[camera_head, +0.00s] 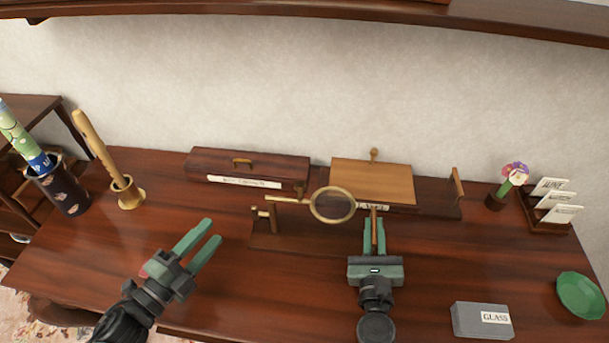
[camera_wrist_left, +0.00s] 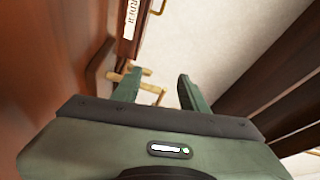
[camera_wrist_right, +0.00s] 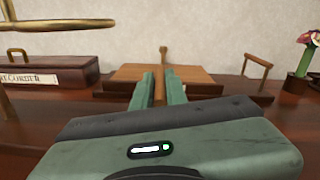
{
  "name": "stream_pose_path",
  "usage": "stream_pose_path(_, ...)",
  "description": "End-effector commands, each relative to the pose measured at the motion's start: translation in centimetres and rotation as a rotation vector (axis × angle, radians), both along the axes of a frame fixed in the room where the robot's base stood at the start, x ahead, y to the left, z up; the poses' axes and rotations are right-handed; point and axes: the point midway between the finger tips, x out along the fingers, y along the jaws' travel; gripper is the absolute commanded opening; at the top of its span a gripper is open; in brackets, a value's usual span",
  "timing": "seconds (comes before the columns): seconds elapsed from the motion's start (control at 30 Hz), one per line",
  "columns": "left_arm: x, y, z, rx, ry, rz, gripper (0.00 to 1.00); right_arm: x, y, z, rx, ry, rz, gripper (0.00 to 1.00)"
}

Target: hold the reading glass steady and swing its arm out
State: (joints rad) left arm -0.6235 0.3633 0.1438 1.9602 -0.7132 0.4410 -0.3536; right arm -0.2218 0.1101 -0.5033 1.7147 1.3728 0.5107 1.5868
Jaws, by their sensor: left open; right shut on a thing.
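The reading glass (camera_head: 332,205) has a round lens in a brass ring on a brass arm (camera_head: 288,199), above a dark wooden base (camera_head: 285,240). Its ring also crosses the upper left of the right wrist view (camera_wrist_right: 60,26). A brass knob (camera_head: 262,213) stands at the base's left side. My right gripper (camera_head: 374,228) is shut on a slim upright brown post (camera_head: 374,222) at the base's right end, right of the lens. My left gripper (camera_head: 209,230) is open and empty, left of the base. Brass parts show beyond its fingers in the left wrist view (camera_wrist_left: 140,82).
A long labelled box (camera_head: 250,165) and a wooden slope-topped box (camera_head: 372,180) stand behind the glass. A grey box marked GLASS (camera_head: 482,320), a green dish (camera_head: 581,295), a card rack (camera_head: 548,215) and a small flower pot (camera_head: 496,201) are at right. Brass (camera_head: 130,195) and dark (camera_head: 62,190) holders stand left.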

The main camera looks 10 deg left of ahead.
Motion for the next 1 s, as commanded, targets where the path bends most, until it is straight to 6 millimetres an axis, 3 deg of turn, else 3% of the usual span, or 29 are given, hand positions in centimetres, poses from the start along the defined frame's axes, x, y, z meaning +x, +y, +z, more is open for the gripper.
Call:
stream_pose_path(0.03,0.2,-2.7,0.9,-0.178,0.032,0.043,0.43,0.0,0.0,-0.1,0.0,0.001,0.001,0.0)
stream_pose_path(0.2,1.0,-10.4,4.2,-0.803,0.202,0.154,0.43,-0.1,0.0,-0.1,0.0,0.001,0.001,0.0)
stream_pose_path(0.4,1.2,-15.8,7.4,-1.252,0.362,0.18,0.43,0.0,0.0,-0.1,0.0,0.002,0.0,0.0)
stream_pose_path(0.67,2.9,-17.5,8.3,-1.363,0.408,0.178,0.43,0.0,0.0,-0.1,-0.001,0.002,-0.001,0.0)
stream_pose_path(1.0,9.4,-18.6,8.3,-1.358,0.405,0.178,0.43,0.0,0.0,0.0,-0.001,0.001,0.0,0.0)
